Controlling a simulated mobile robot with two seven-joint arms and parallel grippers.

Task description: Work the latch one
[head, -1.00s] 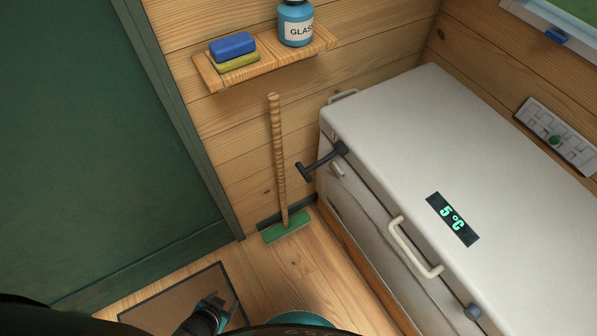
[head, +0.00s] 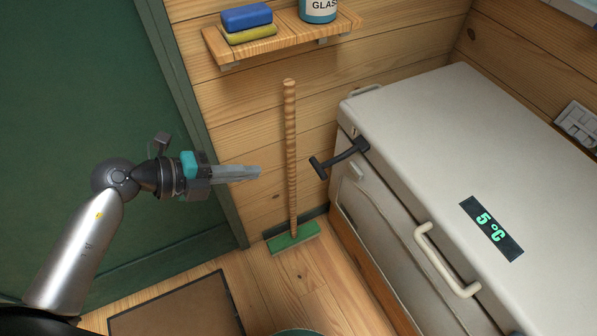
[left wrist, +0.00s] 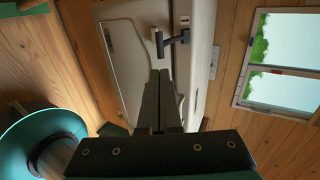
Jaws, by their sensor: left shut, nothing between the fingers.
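The dark T-shaped latch (head: 342,158) sticks out from the left end of the front of the white chest cooler (head: 430,130), near the lid edge. It also shows in the left wrist view (left wrist: 172,40), just beyond the fingertips. My left gripper (head: 258,172) is shut and empty. It points right toward the latch, apart from it, with the broom handle between them in the head view. In the left wrist view the two dark fingers (left wrist: 160,72) lie together. My right gripper is not in view.
A broom (head: 291,160) with a green head leans on the wooden wall. A shelf (head: 285,38) above holds sponges (head: 247,17) and a blue bottle (head: 318,8). A pale handle (head: 445,262) juts from the cooler front. A green door (head: 70,120) is at left.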

